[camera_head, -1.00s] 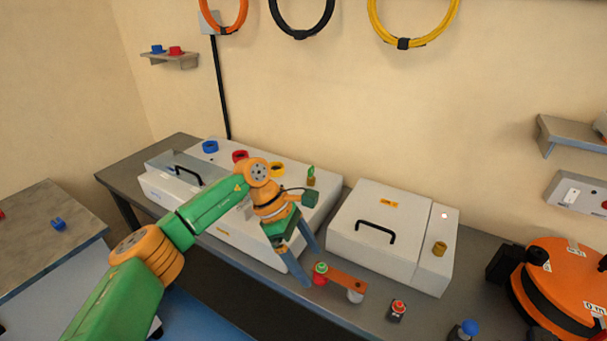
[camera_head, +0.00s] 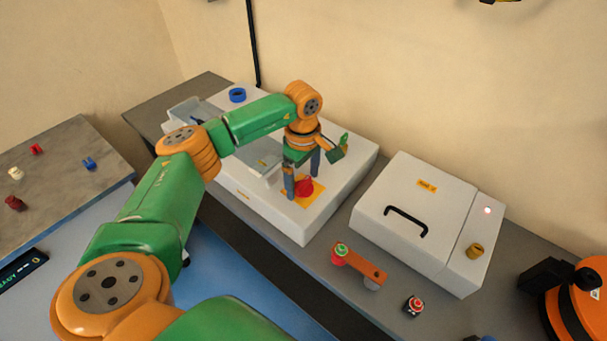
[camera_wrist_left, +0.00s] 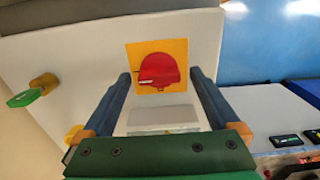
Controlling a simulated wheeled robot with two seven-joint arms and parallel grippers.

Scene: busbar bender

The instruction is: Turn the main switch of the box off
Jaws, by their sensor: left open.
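The main switch is a red knob (camera_head: 304,187) on a yellow plate (camera_head: 313,196), at the near right end of the long white box (camera_head: 262,205). In the left wrist view the red knob (camera_wrist_left: 158,70) sits in the middle of its yellow plate (camera_wrist_left: 134,52), with a pale mark on its left side. My left gripper (camera_head: 302,184) is open over the plate. Its two blue fingers stand on either side of the knob, with gaps visible in the wrist view. Whether the fingertips touch the plate I cannot tell. My right gripper is not in view.
A second white box (camera_head: 415,205) with a black handle stands to the right. An orange bar (camera_head: 361,265) and a small red-topped part (camera_head: 413,304) lie on the grey bench in front. A green-topped brass part (camera_wrist_left: 32,92) stands on the long box beside the switch.

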